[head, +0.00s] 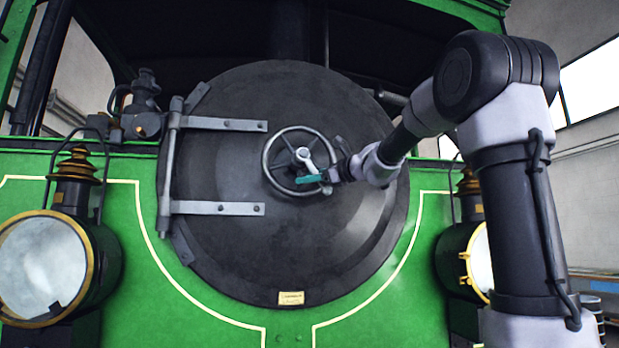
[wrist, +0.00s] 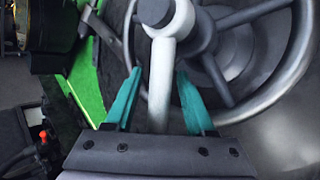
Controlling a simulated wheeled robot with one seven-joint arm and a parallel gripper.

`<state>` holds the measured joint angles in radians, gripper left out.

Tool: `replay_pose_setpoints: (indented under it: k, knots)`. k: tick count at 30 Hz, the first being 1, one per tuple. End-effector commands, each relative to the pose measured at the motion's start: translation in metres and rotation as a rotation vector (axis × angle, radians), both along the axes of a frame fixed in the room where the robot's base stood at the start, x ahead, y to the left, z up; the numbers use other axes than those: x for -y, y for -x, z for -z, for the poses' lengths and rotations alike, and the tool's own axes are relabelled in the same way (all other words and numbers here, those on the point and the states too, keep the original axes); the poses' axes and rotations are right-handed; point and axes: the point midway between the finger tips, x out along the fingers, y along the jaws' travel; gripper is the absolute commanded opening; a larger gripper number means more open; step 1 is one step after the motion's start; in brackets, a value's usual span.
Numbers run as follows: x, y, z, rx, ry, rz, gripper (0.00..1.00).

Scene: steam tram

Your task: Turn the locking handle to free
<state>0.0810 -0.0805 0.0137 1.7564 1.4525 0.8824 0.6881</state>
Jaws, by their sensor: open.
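The locking handle (head: 305,157) is a short pale grey lever at the centre of the round black smokebox door (head: 230,250). It sits in front of a dark grey handwheel (head: 268,160). In the wrist view the handle (wrist: 161,75) runs down from its hub between the two teal fingers of my gripper (wrist: 158,100). The fingers stand apart on either side of it, with a visible gap on each side. In the head view my gripper (head: 318,178) is at the lower right of the hub, and its fingers hide the handle's lower end.
The handwheel rim (wrist: 290,60) and spokes lie close behind and right of my fingers. Two hinge straps (head: 225,125) cross the door's left side. Round lamps (head: 42,268) flank the door on the green front.

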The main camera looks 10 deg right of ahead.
Motion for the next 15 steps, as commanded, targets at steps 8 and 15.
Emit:
replay_pose_setpoints:
  k: [8, 15]
  knots:
    - [0.0, 0.0001, 0.0001, 0.0, 0.0, 0.0, 0.2]
    - [0.0004, 0.0001, 0.0, 0.0, 0.0, 0.0, 0.0]
